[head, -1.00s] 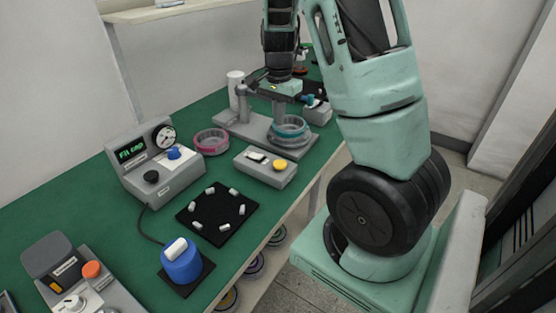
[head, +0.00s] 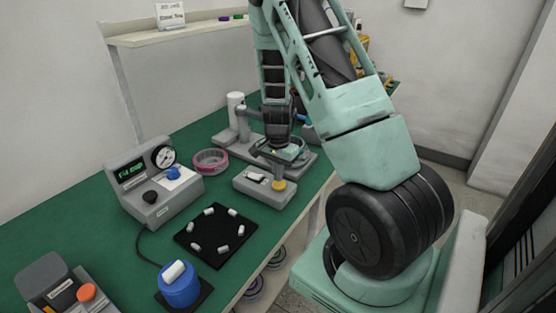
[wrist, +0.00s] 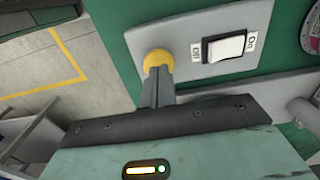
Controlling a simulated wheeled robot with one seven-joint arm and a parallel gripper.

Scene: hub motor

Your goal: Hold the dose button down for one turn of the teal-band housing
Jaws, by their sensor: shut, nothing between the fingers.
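The yellow dose button (head: 279,186) is on the front right of a grey box (head: 250,187) that also has a white rocker switch. In the wrist view the button (wrist: 157,58) is round and sits left of the switch (wrist: 228,47), marked Off and On. My gripper (head: 279,178) is shut and empty, pointing down with its fingertips at the button. In the wrist view the fingers (wrist: 157,78) overlap the button's near edge; I cannot tell whether it is pressed.
A pink-band housing (head: 210,161) lies left of the grey fixture (head: 227,139). A grey gauge unit (head: 150,190) with a green display stands at left. A black mat (head: 190,237) holds several white pieces. A blue pot (head: 181,288) is in front. Green bench between them is clear.

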